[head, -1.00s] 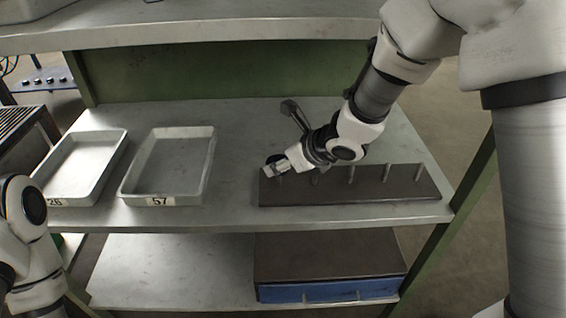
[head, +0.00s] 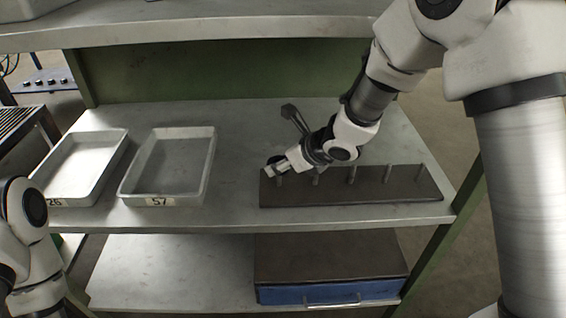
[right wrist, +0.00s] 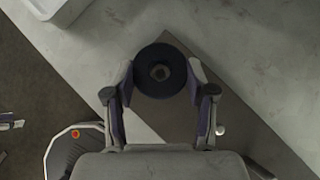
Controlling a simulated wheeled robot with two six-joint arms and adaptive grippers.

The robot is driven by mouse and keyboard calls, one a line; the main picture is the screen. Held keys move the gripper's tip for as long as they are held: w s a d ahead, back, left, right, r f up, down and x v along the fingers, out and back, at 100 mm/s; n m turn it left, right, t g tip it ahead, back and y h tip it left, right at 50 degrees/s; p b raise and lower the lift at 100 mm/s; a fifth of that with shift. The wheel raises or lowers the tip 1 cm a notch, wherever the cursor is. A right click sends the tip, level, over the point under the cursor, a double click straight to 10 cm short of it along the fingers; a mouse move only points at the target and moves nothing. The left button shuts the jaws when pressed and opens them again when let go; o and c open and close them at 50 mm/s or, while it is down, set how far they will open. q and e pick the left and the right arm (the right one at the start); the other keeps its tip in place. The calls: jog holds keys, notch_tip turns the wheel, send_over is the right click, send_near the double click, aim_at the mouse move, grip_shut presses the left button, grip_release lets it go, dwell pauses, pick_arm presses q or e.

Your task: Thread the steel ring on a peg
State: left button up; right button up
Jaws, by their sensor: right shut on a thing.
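A brown peg board (head: 365,192) with a row of several short upright steel pegs lies at the front right of the shelf. My right gripper (head: 276,168) reaches in over its left end, at the leftmost peg (head: 281,181). In the right wrist view, the dark round steel ring (right wrist: 160,53) sits between the two fingertips, which are shut on its sides. A small lighter spot shows inside its hole. I cannot tell whether this is a peg tip or the board below. My left gripper is out of view.
Two grey trays, one (head: 203,187) marked 57 and another (head: 40,185) to its left, stand on the shelf's left side. Bare shelf lies between them and the board. An upper shelf (head: 220,35) overhangs the back. A blue-fronted box (head: 330,291) sits below.

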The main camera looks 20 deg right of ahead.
dwell(0.3)
jog(key=o, duration=1.6)
jog(key=shift+f, duration=0.1)
jog(key=v, duration=1.2)
jog(key=shift+a, duration=0.1)
